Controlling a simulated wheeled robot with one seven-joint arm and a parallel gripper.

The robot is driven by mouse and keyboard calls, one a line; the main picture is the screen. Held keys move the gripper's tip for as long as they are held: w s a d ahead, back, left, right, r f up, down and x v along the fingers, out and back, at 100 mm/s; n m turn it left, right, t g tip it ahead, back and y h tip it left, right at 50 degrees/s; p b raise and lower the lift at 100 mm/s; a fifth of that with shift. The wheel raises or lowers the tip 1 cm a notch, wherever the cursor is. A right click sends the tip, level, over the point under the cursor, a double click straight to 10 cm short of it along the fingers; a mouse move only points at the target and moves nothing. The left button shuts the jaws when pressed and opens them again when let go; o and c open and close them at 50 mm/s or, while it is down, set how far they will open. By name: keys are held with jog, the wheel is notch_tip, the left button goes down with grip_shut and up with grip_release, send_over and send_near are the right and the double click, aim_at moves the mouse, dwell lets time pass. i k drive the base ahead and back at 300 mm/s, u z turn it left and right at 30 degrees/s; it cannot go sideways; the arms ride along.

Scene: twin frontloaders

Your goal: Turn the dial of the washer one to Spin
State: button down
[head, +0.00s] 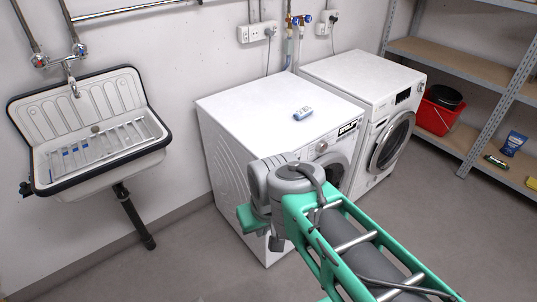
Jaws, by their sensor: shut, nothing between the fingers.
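Two white front-loading machines stand side by side against the back wall. The nearer left one (250,110) has a dial (321,147) on its front panel, beside a dark display (347,129). The dial's pointer and labels are too small to read. The right one (352,75) has its round door facing front and a dark display near its right end. I cannot tell which of them is washer one. My arm reaches in from the lower right and covers part of the left machine's front and door. No gripper fingers can be made out.
A wall sink (95,135) with a drain pipe is at left. A metal shelf (450,60) at right holds a red bin (436,117) and small items. Floor is clear at lower left.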

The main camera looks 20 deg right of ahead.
aim_at(322, 146)
jog(key=u, duration=3.4)
jog(key=k, duration=2.65)
jog(key=z, duration=0.2)
